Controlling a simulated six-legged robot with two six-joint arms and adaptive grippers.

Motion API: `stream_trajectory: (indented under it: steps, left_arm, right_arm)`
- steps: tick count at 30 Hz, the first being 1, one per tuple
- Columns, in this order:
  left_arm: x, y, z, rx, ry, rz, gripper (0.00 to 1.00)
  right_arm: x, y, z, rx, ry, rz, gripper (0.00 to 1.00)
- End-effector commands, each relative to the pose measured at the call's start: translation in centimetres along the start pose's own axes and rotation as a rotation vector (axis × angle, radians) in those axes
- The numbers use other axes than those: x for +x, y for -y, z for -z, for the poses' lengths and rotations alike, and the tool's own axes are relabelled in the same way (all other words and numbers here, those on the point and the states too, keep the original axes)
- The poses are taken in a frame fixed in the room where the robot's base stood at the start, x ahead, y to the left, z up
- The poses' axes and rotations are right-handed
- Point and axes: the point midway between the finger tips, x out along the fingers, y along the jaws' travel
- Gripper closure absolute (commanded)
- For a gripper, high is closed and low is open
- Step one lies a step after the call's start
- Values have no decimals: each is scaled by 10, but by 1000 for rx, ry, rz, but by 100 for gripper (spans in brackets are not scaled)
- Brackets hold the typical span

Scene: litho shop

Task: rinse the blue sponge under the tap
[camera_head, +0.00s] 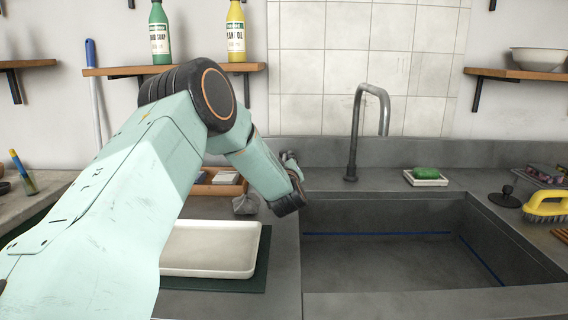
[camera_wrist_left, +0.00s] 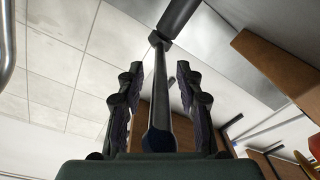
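I cannot make out a blue sponge in either view. The grey tap (camera_head: 354,130) rises behind the sink (camera_head: 385,262) and its spout bends over to the right. No water shows. My left gripper (camera_head: 291,162) is mostly hidden behind my own wrist, left of the tap, by the sink's back left corner. In the left wrist view its two fingers (camera_wrist_left: 160,98) stand apart with nothing seen gripped; a dark bar shows between them, and I cannot tell what it is. My right gripper is not in view.
A white tray (camera_head: 210,249) lies on a dark green mat left of the sink. A wooden box (camera_head: 228,187) and a grey lump (camera_head: 245,204) lie behind it. Right are a green block (camera_head: 427,173) on a dish, a black stopper (camera_head: 505,197) and a yellow brush (camera_head: 546,204). The basin is clear.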

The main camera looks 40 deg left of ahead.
Motion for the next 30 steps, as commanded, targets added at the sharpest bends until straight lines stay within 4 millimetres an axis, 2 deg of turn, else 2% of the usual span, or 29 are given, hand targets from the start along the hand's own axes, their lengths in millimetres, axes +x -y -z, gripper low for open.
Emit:
stream_trajectory:
  steps: [4,16,30]
  left_arm:
    - [0,0,0,-1,-1,0,66]
    - [0,0,0,0,-1,0,100]
    - [0,0,0,-1,-1,0,100]
  right_arm:
    - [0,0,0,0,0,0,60]
    - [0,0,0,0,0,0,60]
    - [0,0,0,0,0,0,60]
